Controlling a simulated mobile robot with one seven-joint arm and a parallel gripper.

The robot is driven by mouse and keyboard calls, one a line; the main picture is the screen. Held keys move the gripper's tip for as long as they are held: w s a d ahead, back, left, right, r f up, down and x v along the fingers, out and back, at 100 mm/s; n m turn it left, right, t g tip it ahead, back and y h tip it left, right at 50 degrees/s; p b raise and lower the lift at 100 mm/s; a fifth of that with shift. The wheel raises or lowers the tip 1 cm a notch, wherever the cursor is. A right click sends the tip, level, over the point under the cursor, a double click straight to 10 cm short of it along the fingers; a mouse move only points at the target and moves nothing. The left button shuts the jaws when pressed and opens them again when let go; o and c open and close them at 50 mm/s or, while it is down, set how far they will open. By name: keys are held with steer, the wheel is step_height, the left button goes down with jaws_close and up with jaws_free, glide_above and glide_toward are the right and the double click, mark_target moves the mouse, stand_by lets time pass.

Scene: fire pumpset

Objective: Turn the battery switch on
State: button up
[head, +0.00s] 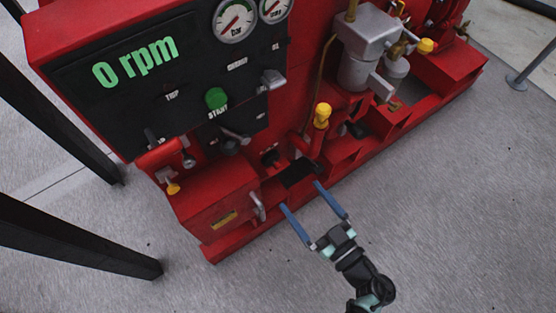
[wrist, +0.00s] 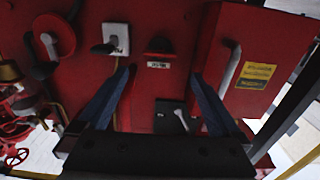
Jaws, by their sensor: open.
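My gripper (head: 300,195) is open and empty, with its two blue fingers pointing at the lower front of the red pumpset. A white plate with a black lever (wrist: 115,38) is just left of the knob. A black plate with a grey lever (wrist: 172,117) shows between the fingers, lower down. Which of these is the battery switch I cannot tell; the label is too small to read. No contact shows.
A red box with a grey handle (head: 258,206) stands left of my gripper. The black control panel (head: 235,90) reads "0 rpm" and has a green start button (head: 216,98). A yellow-capped part (head: 322,115) rises behind. Black posts (head: 75,238) stand left; the grey floor in front is clear.

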mark_target(280, 170)
steer(key=shift+b+x, duration=2.6)
steer(key=shift+x, duration=2.75)
steer(key=c, duration=1.3)
